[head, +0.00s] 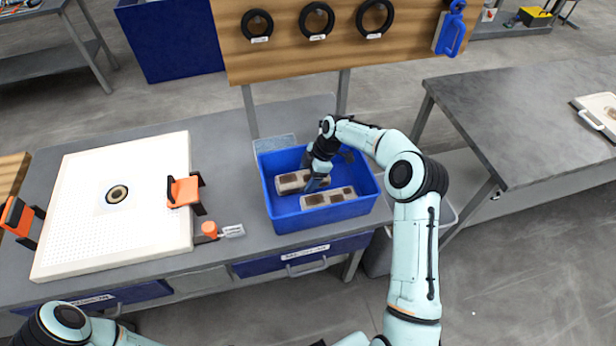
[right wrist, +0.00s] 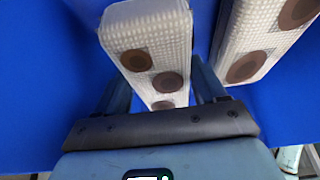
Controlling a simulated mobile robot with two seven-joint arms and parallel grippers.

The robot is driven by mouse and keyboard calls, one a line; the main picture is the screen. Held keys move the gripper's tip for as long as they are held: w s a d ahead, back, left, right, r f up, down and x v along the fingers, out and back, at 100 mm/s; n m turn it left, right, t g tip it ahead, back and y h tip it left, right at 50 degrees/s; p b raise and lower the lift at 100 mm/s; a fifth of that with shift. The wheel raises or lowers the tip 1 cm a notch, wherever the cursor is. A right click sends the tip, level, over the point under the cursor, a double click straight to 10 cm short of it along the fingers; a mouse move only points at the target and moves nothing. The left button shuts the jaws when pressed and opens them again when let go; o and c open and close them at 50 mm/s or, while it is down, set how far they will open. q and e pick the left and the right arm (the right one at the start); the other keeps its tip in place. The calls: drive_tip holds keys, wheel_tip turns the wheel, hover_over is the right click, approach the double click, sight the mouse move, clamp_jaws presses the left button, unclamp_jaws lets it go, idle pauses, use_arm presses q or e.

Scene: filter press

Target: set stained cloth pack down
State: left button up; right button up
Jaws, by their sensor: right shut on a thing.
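The blue bin (head: 284,218) stands on the grey workbench. Two pale cloth packs with brown stains are inside it, a back one (head: 290,182) and a front one (head: 328,198). My right gripper (head: 318,181) reaches down into the bin at the back pack and partly hides it. In the right wrist view, my right gripper (right wrist: 154,95) is shut on a stained cloth pack (right wrist: 150,35), with round brown stains along its top. The other pack (right wrist: 262,40) lies beside it to the right. I cannot tell whether the held pack touches the bin floor. My left gripper is out of view.
A white perforated plate (head: 125,235) with a round hole and orange clamps (head: 184,192) lies left of the bin. A wooden board (head: 290,50) with black rings stands behind. Another grey table (head: 520,120) is at right. Labelled blue drawers (head: 300,258) are under the bench.

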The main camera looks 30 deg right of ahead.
drive_tip(key=shift+f, duration=0.2)
drive_tip(key=o, duration=0.8)
drive_tip(key=shift+f, duration=0.15)
drive_tip(key=v, duration=1.2)
drive_tip(key=shift+p, duration=0.35)
